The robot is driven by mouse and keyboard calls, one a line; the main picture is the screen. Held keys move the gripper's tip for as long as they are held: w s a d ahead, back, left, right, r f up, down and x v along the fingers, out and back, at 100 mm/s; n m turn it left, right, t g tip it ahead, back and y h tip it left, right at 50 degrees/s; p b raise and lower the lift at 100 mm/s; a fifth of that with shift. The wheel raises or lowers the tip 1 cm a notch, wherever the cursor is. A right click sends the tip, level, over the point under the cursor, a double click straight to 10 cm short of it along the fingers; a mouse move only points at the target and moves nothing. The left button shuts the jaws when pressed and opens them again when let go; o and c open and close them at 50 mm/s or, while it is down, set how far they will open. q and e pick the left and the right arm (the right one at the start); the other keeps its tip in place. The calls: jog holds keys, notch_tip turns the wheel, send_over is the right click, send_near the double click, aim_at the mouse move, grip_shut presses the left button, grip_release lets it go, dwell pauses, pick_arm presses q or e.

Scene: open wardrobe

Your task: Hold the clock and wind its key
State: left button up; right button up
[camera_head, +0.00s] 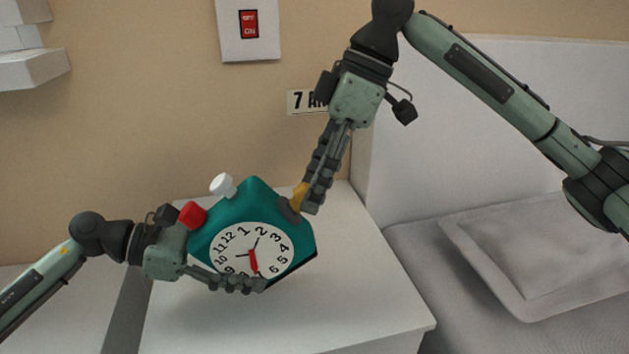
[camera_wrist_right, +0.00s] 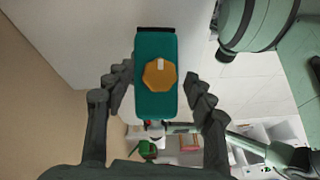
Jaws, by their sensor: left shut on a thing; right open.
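The orange-yellow key (camera_head: 299,195) is on the clock's upper right side. My right gripper (camera_head: 307,205) is at that side, its fingers around the key in the head view. In the right wrist view the key (camera_wrist_right: 159,74) shows as an octagonal knob between the open fingers, with gaps on both sides.
The white cabinet top (camera_head: 380,290) lies below the clock and is bare. A bed with a grey pillow (camera_head: 530,250) is at the right. A red switch (camera_head: 249,24) and a "7 AM" sign (camera_head: 302,101) are on the wall behind.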

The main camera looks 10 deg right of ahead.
pick_arm(q)
jog(key=shift+r, duration=0.15)
pick_arm(e)
jog(key=v, duration=1.2)
dwell(0.5)
pick_arm(q)
jog(key=o, duration=1.2)
jog(key=o, duration=0.3)
jog(key=shift+o, duration=0.2)
